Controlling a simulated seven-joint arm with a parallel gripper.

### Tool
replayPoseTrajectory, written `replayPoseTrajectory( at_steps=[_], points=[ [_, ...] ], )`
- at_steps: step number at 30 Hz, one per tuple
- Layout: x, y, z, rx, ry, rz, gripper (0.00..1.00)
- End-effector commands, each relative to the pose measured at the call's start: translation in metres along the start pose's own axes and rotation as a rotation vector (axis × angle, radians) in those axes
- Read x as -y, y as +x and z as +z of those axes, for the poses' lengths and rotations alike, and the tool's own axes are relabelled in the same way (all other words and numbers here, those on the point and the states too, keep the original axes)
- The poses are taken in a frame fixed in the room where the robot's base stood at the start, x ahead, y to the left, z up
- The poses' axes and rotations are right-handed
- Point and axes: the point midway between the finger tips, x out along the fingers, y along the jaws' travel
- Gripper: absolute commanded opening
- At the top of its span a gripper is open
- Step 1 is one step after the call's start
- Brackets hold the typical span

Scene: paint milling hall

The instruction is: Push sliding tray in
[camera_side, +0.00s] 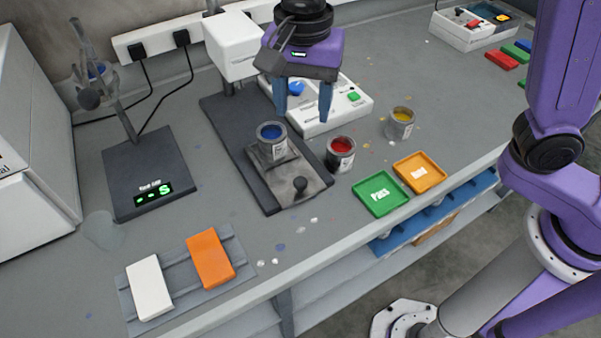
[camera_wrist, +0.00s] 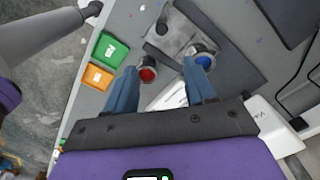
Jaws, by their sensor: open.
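The sliding tray (camera_side: 311,181) is a grey metal plate with a dark round knob (camera_side: 299,184) near its front end. It lies on a dark base (camera_side: 228,124) under a white instrument head (camera_side: 234,44) and sticks out towards the front. An open can of blue paint (camera_side: 272,143) stands upright on its rear part. My gripper (camera_side: 303,113) is open and empty, above and behind the tray and apart from it. In the wrist view the tray (camera_wrist: 177,42) and its knob (camera_wrist: 161,27) show beyond my blue fingers (camera_wrist: 160,66), with the blue can (camera_wrist: 205,58) near one fingertip.
A red paint can (camera_side: 340,155) stands close to the tray's right; a yellow one (camera_side: 400,124) is farther right. Green (camera_side: 380,194) and orange (camera_side: 419,173) dishes lie near the bench edge. A white button box (camera_side: 345,104) is behind. A scale (camera_side: 148,175) stands left.

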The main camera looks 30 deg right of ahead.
Motion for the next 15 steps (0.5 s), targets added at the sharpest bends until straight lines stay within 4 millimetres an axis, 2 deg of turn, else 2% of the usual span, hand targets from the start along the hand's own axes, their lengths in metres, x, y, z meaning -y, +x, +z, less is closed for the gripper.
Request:
replayPoseTrajectory(
  at_steps=[5, 8, 15],
  points=[
    [0.004, 0.005, 0.001, 0.0, 0.035, 0.003, 0.55],
    [0.004, 0.016, 0.001, 0.0, 0.033, 0.005, 0.55],
    [0.002, 0.059, 0.001, -0.001, 0.032, 0.007, 0.55]
  ],
)
